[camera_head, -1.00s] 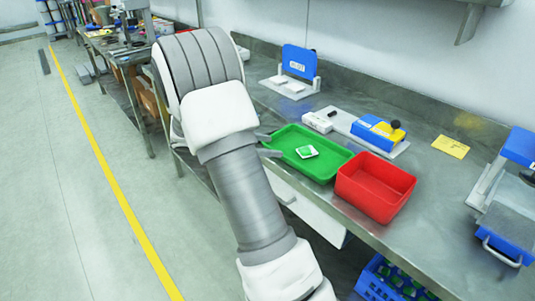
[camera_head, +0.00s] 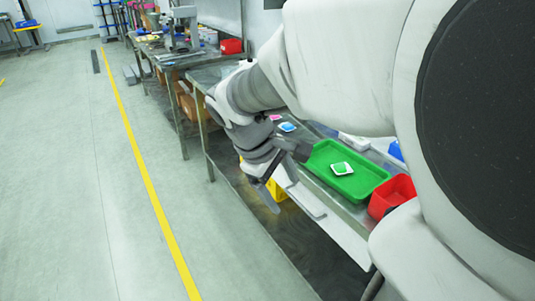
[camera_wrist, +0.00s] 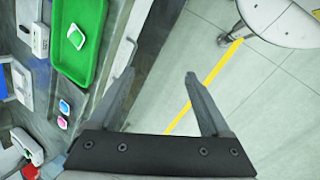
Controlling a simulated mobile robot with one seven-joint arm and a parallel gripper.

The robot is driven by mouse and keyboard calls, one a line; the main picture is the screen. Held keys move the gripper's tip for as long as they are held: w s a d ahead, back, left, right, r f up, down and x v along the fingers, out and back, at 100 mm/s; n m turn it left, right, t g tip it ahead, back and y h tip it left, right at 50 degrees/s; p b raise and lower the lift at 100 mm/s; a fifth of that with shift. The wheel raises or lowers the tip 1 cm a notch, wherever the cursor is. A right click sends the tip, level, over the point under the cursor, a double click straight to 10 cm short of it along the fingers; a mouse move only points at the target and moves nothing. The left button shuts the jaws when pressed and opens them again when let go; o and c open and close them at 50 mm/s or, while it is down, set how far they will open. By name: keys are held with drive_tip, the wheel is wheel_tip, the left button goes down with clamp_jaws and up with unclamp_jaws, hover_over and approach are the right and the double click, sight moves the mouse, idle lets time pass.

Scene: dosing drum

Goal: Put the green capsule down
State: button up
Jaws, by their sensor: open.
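The green capsule (camera_head: 341,168) lies on a white square piece in the green tray (camera_head: 371,183) on the metal bench. In the wrist view, the capsule (camera_wrist: 76,38) shows in the green tray (camera_wrist: 62,60) at upper left. My gripper (camera_head: 262,192) is out past the bench's front edge, to the left of the tray and apart from it. In the wrist view, my gripper's two fingers (camera_wrist: 158,75) are spread wide with nothing between them, over the floor.
A red bin (camera_head: 393,194) stands right of the tray. A pink piece (camera_head: 275,117) and a blue piece (camera_head: 287,127) lie on the bench behind my wrist. A yellow line (camera_head: 137,150) runs along the open floor at left. My arm hides much of the bench's right side.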

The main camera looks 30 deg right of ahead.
drive_tip(key=s+a+r+m+t+y, duration=0.4)
drive_tip(key=s+a, duration=0.3)
drive_tip(key=a, duration=0.3)
drive_tip(key=shift+s+a+r+m+t+y, duration=0.2)
drive_tip(key=shift+s+m+t+y, duration=0.1)
drive_tip(key=shift+m+t, duration=0.4)
drive_tip(key=shift+w, duration=0.1)
wheel_tip(320, 180, up, 12)
drive_tip(key=p, duration=1.1)
drive_tip(key=shift+f+p, duration=0.15)
drive_tip(key=shift+p, duration=0.25)
